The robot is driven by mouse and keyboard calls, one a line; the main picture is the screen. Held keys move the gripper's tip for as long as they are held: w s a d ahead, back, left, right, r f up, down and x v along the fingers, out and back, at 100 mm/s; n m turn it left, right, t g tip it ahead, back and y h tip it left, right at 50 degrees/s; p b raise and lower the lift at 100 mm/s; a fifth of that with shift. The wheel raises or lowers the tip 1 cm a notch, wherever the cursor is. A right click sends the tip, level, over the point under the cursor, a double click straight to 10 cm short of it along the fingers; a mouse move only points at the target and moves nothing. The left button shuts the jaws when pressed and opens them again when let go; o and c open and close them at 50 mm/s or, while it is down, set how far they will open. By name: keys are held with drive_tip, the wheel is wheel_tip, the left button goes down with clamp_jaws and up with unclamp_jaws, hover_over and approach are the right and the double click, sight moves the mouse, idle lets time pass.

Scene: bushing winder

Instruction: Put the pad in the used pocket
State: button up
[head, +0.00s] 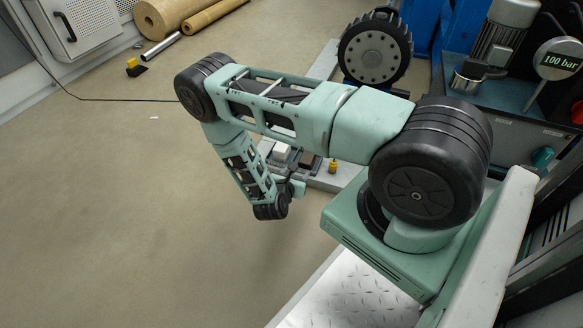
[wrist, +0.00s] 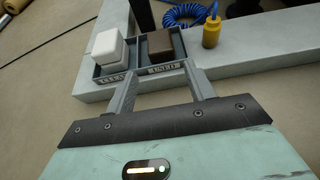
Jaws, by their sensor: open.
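A grey two-pocket tray (wrist: 122,70) stands in front of my gripper, with labels that read CLEAN on the left and USED on the right. A brown block-like pad (wrist: 166,45) sits in the used pocket. A white block-like pad (wrist: 107,46) sits in the clean pocket, rising above the rim. In the head view the white pad (head: 280,151) shows just beyond my arm. My gripper (wrist: 160,69) is open and empty, with its two fingers apart at the tray's near edge by the labels. Whether the fingertips touch the tray cannot be told.
A yellow bottle-like object (wrist: 211,33) stands right of the tray on a pale ledge (wrist: 262,48). A coiled blue hose (wrist: 188,14) and a dark post lie behind. In the head view, open floor (head: 110,220) is at left and machinery with a gauge (head: 558,58) at right.

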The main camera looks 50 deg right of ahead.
drive_tip(key=s+a+r+m+g+y, duration=0.1)
drive_tip(key=a+r+m+g, duration=0.25)
drive_tip(key=a+r, duration=0.4)
drive_tip(key=s+a+r+m+g+y, duration=0.15)
drive_tip(key=a+r+m, duration=0.3)
drive_tip(key=r, duration=0.65)
drive_tip(key=s+a+r+m+y, duration=0.3)
drive_tip(key=s+a+r+y, duration=0.2)
drive_tip(key=s+a+r, duration=0.3)
drive_tip(key=s+a+r+m+y, duration=0.3)
drive_tip(key=s+a+r+y, duration=0.2)
drive_tip(key=s+a+r, duration=0.3)
drive_tip(key=a+r, duration=0.3)
drive_tip(key=a, duration=0.3)
drive_tip(key=shift+r+m, duration=0.35)
drive_tip(key=shift+m, duration=0.05)
drive_tip(key=shift+y, duration=0.25)
wheel_tip(320, 180, up, 51)
drive_tip(key=p, duration=5.1)
